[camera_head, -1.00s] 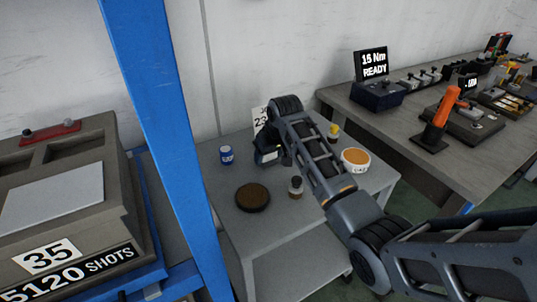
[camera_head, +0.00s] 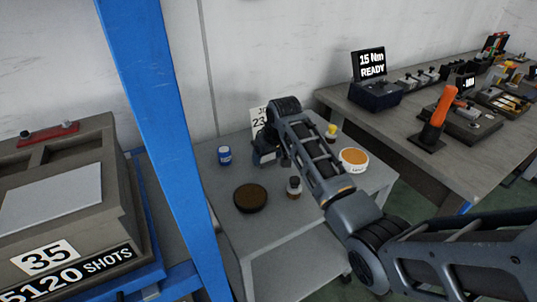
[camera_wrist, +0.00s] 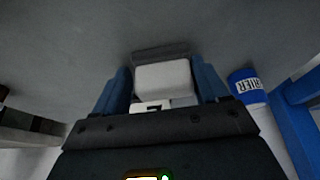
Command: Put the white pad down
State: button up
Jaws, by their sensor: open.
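The white pad (camera_wrist: 164,82) shows in the wrist view between the two blue fingers of my gripper (camera_wrist: 165,88). It appears to rest on or just above the grey table surface. The jaws are open, with the fingers on either side of the pad; whether either finger touches it I cannot tell. In the head view my gripper (camera_head: 266,155) is low over the grey table (camera_head: 285,240), near its back, and my arm hides the pad there.
A blue jar (camera_head: 224,155) stands left of my gripper. A dark round dish (camera_head: 250,197) and a small brown bottle (camera_head: 294,187) are nearer the front. A white tub with orange contents (camera_head: 354,159) stands right. A blue post (camera_head: 165,130) rises left of the table.

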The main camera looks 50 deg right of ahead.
jog(key=shift+s+a+f, duration=0.1)
jog(key=shift+a+f, duration=0.5)
jog(key=shift+f, duration=0.05)
jog(key=shift+r, duration=0.6)
jog(key=d+p+v, duration=0.1)
jog(key=v, duration=1.1)
jog(key=shift+r, duration=0.2)
jog(key=shift+a, duration=0.1)
